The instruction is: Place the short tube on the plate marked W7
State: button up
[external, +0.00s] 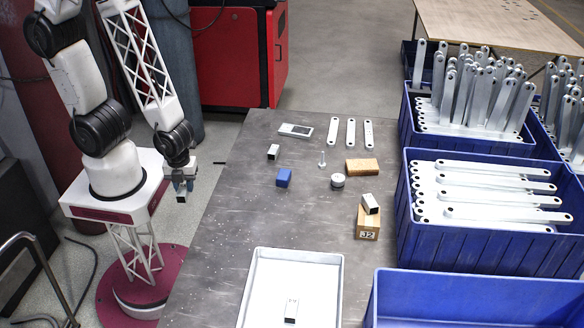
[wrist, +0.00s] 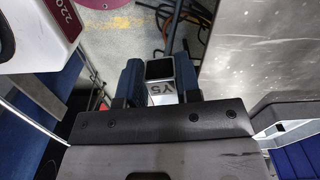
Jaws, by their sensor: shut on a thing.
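My gripper (external: 183,183) is shut on a short square metal tube (external: 181,197), held beyond the table's left edge in the external view. In the wrist view the tube (wrist: 160,86) sits between the two blue fingers (wrist: 160,80), its open dark end showing and a mark like Y5 on its side. Other short tubes show in the external view: one on the table (external: 273,152), one on a wooden block marked J2 (external: 368,222), and one in the white tray (external: 291,310). I can read no W7 mark; three flat metal strips (external: 350,132) lie at the table's far side.
The white tray (external: 257,262) is at the front. Blue crates (external: 480,237) line the right.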

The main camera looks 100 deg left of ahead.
aim_at(289, 129)
jog(key=w+a+n, duration=0.3)
jog(key=a, duration=0.2)
jog(key=w+a+n, duration=0.2)
jog(key=w+a, duration=0.2)
jog(key=a, duration=0.1)
jog(key=w+a+r+n, duration=0.1)
jog(key=w+a+n, duration=0.2)
jog(key=w+a, duration=0.1)
jog(key=shift+w+a+n, duration=0.15)
jog(key=shift+a+n, duration=0.15)
jog(key=shift+a, duration=0.55)
jog(key=a+n, duration=0.1)
jog(key=a, duration=0.2)
jog(key=w+a+n, duration=0.1)
jog(key=a, duration=0.2)
jog(key=w+a+n, duration=0.1)
jog(key=a, duration=0.2)
jog(key=shift+a+r+n, duration=0.25)
jog(key=shift+a+n, duration=0.15)
jog(key=a+n, duration=0.1)
jog(key=a, duration=0.2)
jog(key=a+n, duration=0.1)
jog(key=a, duration=0.3)
jog(key=a+n, duration=0.1)
jog(key=a, duration=0.2)
jog(key=shift+s+a+r+n, duration=0.15)
jog(key=shift+a+r+n, duration=0.1)
jog(key=shift+a+n, duration=0.15)
